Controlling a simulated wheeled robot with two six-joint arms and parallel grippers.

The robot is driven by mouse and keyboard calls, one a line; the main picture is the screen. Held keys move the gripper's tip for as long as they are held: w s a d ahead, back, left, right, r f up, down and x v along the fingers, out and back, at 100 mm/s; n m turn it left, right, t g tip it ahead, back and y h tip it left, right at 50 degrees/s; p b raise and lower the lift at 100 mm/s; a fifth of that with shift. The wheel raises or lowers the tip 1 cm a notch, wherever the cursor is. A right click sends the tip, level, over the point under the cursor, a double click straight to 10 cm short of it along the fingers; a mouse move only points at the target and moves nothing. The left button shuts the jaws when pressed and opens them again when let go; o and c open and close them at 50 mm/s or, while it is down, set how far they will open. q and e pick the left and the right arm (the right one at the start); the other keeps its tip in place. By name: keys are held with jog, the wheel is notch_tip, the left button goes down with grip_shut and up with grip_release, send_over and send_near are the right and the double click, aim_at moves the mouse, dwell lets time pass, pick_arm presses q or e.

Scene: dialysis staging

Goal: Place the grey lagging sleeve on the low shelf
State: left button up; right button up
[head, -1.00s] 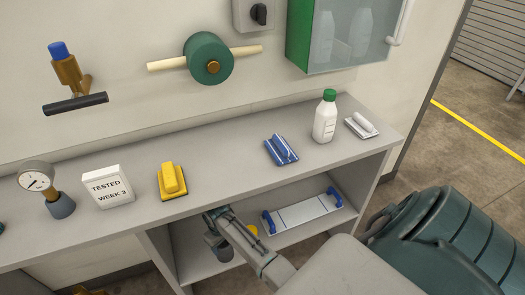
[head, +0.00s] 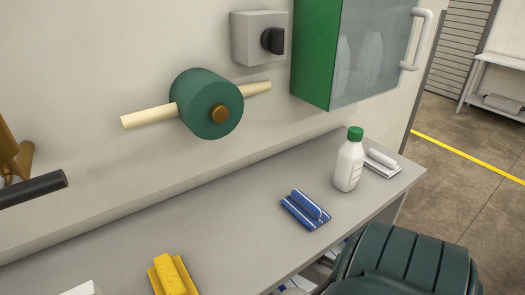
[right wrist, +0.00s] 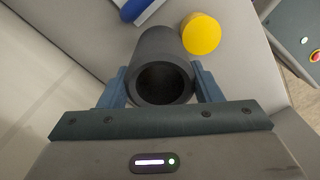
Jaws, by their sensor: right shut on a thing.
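In the right wrist view my right gripper (right wrist: 163,88) is shut on the grey lagging sleeve (right wrist: 150,48), a dark grey hollow tube with its open end toward the camera. One blue finger is on each side of it. Beyond it is the light grey surface of the low shelf (right wrist: 232,72); I cannot tell whether the sleeve touches it. In the head view the low shelf is almost wholly hidden under the counter (head: 235,242), and neither gripper shows there.
A yellow round thing (right wrist: 201,34) is close to the sleeve's right side. A white tray with a blue handle (right wrist: 132,9) is beyond. On the counter are a blue striped item (head: 305,210), a white bottle with green cap (head: 348,167) and a yellow block (head: 172,276).

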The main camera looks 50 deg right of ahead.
notch_tip(320, 180, down, 5)
jog(key=shift+w+f, duration=0.1)
jog(key=shift+f, duration=0.1)
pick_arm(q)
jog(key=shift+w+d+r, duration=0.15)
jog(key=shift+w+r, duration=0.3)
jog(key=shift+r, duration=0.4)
pick_arm(e)
jog(key=o, duration=1)
jog(key=shift+f, duration=0.1)
jog(key=shift+c, duration=0.2)
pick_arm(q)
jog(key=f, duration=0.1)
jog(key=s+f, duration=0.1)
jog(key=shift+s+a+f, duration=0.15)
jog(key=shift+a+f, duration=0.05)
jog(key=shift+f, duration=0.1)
pick_arm(e)
notch_tip(320, 180, up, 8)
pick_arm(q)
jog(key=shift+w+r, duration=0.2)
pick_arm(e)
jog(key=shift+f, duration=0.1)
